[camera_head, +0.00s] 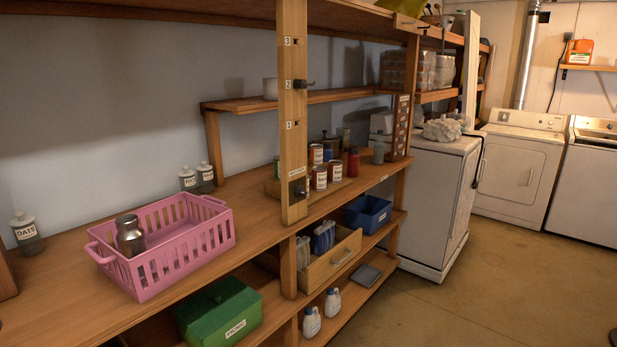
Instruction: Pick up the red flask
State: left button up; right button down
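A small red cylinder with a darker top (353,163), which looks like the red flask, stands upright on the wooden workbench (258,222). It is right of the wooden post, behind and right of a low tray of red-and-white labelled cans (319,177). A grey-green cup (378,153) stands just right of it. Neither of my grippers can be made out in this view; only small dark bits show at the lower left and lower right edges, too little to identify.
A pink basket (190,237) holding a metal canister (130,236) sits at the left on the bench. A wooden post (292,115) rises at the bench front. The floor (500,290) at right is clear.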

aim_at(353, 158)
jog(key=i+l, duration=0.2)
jog(key=i, duration=0.2)
jog(key=i+l, duration=0.2)
jog(key=i, duration=0.2)
jog(key=i+l, duration=0.2)
jog(key=i, duration=0.2)
jog(key=z, duration=0.05)
